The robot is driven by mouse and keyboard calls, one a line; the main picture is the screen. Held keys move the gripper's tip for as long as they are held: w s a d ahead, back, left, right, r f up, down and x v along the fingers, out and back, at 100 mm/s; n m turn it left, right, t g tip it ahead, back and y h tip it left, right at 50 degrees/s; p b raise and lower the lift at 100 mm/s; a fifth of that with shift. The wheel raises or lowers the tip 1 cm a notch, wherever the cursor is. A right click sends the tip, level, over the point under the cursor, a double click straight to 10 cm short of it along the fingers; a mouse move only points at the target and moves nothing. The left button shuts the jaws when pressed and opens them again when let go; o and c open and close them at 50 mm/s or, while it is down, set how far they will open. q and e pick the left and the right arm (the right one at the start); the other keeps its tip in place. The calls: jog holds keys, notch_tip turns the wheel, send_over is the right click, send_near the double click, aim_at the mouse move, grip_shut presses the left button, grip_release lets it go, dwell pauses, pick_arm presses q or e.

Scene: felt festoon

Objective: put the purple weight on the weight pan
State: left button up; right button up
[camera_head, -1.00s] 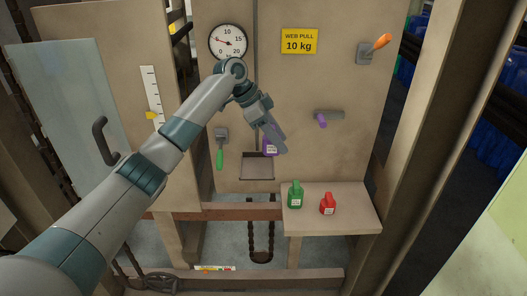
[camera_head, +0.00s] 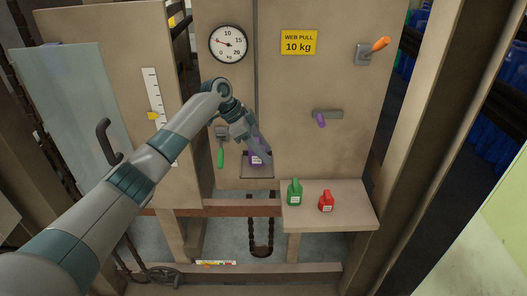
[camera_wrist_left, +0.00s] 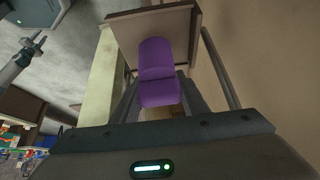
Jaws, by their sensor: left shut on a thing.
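The purple weight (camera_head: 257,158) is held in my left gripper (camera_head: 262,150), over the square weight pan (camera_head: 257,173) below the dial. In the left wrist view the purple weight (camera_wrist_left: 158,75) sits between the fingers, with the pan (camera_wrist_left: 185,20) just beyond it. I cannot tell whether the weight touches the pan.
A green weight (camera_head: 294,192) and a red weight (camera_head: 326,201) stand on the side shelf (camera_head: 350,212). A green-handled lever (camera_head: 220,157) hangs left of the pan. A purple-ended lever (camera_head: 321,120) and an orange-handled one (camera_head: 379,44) are on the panel. The dial (camera_head: 228,43) hangs above.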

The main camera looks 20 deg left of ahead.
pick_arm(q)
jog(key=shift+f, duration=0.6)
jog(key=shift+f, duration=0.1)
jog(key=o, duration=1.5)
jog(key=shift+f, duration=0.15)
jog(key=shift+c, duration=0.2)
jog(key=b+v, duration=0.2)
jog(key=v, duration=0.4)
jog(key=shift+a+r, duration=0.1)
jog(key=shift+r, duration=0.15)
jog(key=shift+s+a+r, duration=0.1)
jog(key=shift+a+r, duration=0.15)
jog(key=shift+r, duration=0.3)
